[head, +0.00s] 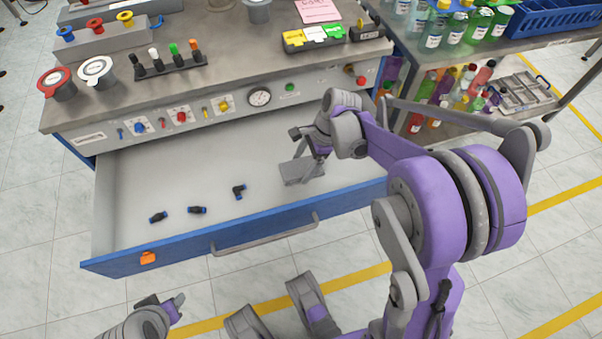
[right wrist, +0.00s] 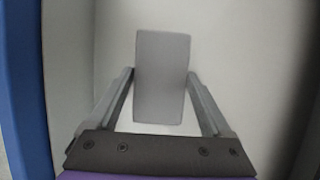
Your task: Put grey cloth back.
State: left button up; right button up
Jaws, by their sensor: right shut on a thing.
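The grey cloth (head: 297,171) is a small folded rectangle at the right part of the open drawer (head: 140,180). My right gripper (head: 311,158) reaches down into the drawer and is shut on it. In the right wrist view the cloth (right wrist: 162,95) sits between the two fingers, over the pale drawer floor. Whether the cloth still touches the floor I cannot tell. My left gripper (head: 174,304) is low at the left, in front of the drawer and empty-looking; its jaw opening is not clear.
Several small black-and-blue fittings (head: 197,210) lie on the drawer floor to the left. The drawer front has a grey handle (head: 265,238) and an orange tag (head: 148,258). The counter above holds a rack (head: 166,68), pots and coloured boxes. A bottle shelf stands at right.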

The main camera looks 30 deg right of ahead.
aim_at(303, 172)
jog(key=shift+f+b, duration=0.6)
jog(key=shift+f, duration=1.55)
jog(key=shift+f, duration=0.2)
jog(key=o, duration=1.1)
jog(key=shift+r, duration=0.25)
jog(key=p+v, duration=0.3)
jog(key=v, duration=0.9)
jog(key=shift+w, duration=0.1)
